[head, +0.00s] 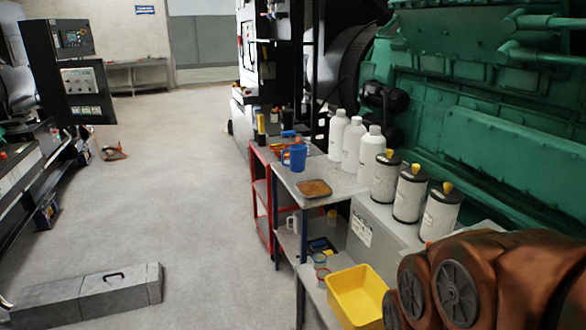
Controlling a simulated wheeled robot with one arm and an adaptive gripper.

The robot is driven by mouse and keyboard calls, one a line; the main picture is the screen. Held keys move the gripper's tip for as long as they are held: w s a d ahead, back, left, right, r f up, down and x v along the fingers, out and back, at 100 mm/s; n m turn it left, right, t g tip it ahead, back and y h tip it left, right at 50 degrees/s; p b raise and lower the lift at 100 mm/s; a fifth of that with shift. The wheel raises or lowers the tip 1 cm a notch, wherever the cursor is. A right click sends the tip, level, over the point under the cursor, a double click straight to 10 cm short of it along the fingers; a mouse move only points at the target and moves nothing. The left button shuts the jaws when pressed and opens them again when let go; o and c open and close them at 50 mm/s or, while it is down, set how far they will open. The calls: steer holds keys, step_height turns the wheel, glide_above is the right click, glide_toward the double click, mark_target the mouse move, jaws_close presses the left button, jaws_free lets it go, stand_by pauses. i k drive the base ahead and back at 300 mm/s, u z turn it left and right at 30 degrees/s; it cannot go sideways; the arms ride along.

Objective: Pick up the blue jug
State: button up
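The blue jug (297,156) stands upright on the grey top of a small metal table (290,182), near its far left corner. Its handle points to the left. A brown, shallow tray or pad (314,188) lies nearer on the same tabletop, apart from the jug. My gripper does not show in the head view, so I cannot see whether it is open or shut.
Several white bottles (337,135) stand right of the jug, with black-topped canisters (410,192) nearer. A red cart (262,158) adjoins behind. A yellow bin (357,295) sits low in front. A grey toolbox (90,294) lies on the open floor (190,195) at left.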

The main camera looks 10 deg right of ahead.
mark_target(298, 153)
steer(key=u, duration=0.6)
steer(key=i, duration=0.7)
steer(key=u, duration=0.8)
steer(key=i, duration=2)
steer(key=z, duration=0.95)
steer(key=i, duration=0.85)
steer(key=z, duration=0.5)
